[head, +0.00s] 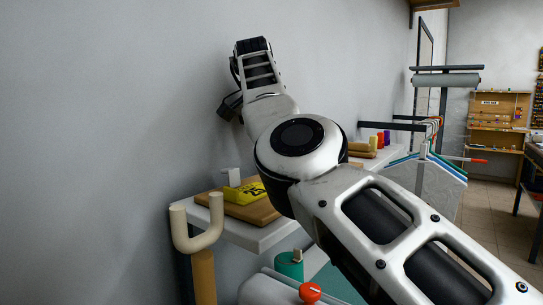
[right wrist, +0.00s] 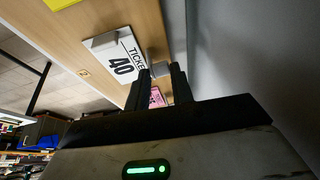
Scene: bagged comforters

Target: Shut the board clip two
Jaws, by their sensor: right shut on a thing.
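My right gripper (right wrist: 160,74) shows in the right wrist view with its dark fingers close together at a small grey block (right wrist: 157,60), apparently the lever of a board clip. It is shut on this block. Beside it, a white card reading "TICKET 40" (right wrist: 117,60) lies on a wooden board (right wrist: 90,25). A pink card (right wrist: 156,97) shows partly between the fingers. In the head view my right arm hides much of the shelf, and its fingers cannot be made out. A yellow card (head: 245,192) with a white clip (head: 232,177) lies on a wooden board (head: 258,211). My left gripper is not in view.
A white shelf (head: 248,238) runs along the grey wall. A cream forked holder (head: 197,240) stands at its near end, with a teal roll (head: 289,265) and red knob (head: 310,292) below. Farther off are colored spools (head: 378,140) and hanging bags (head: 428,175).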

